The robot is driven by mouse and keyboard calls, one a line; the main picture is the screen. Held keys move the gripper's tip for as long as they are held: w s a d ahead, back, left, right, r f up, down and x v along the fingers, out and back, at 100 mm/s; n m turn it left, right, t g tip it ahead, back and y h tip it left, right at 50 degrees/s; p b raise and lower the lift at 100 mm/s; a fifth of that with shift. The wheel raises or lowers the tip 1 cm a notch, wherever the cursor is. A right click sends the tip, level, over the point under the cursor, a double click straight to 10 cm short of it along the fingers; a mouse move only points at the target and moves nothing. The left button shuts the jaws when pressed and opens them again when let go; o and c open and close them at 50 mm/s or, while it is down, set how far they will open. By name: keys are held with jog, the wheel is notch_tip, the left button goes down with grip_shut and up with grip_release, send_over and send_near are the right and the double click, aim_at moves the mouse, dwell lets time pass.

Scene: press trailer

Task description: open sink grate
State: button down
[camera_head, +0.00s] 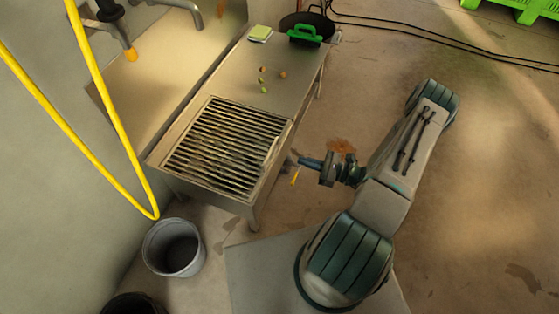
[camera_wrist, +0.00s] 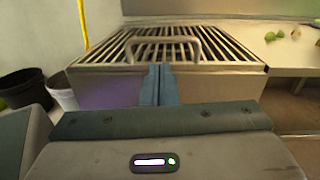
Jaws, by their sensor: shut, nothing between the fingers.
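The sink grate (camera_head: 222,146) is a panel of metal bars lying flat over the basin at the near end of the metal sink table (camera_head: 262,85). The grate also shows in the wrist view (camera_wrist: 222,50), with a curved metal handle (camera_wrist: 196,45) standing up at its near edge. My gripper (camera_head: 302,161) is beside the table's right side, apart from the grate. In the wrist view my gripper's fingers (camera_wrist: 159,72) are together and empty, pointing toward the handle. I cannot tell how far the fingertips are from the handle.
A grey bucket (camera_head: 173,247) stands on the floor by the table's near end. A green brush (camera_head: 305,35), a sponge (camera_head: 260,34) and several small round things lie on the far tabletop. A yellow hose (camera_head: 112,110) hangs at left. Floor to the right is open.

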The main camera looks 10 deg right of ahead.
jog(key=w+a+f+m+t+b, duration=0.1)
jog(key=w+a+b, duration=0.1)
jog(key=w+a, duration=0.3)
jog(key=a, duration=0.2)
jog(key=shift+w+a+f, duration=0.25)
jog(key=shift+w+a, duration=0.1)
jog(key=shift+a, duration=0.05)
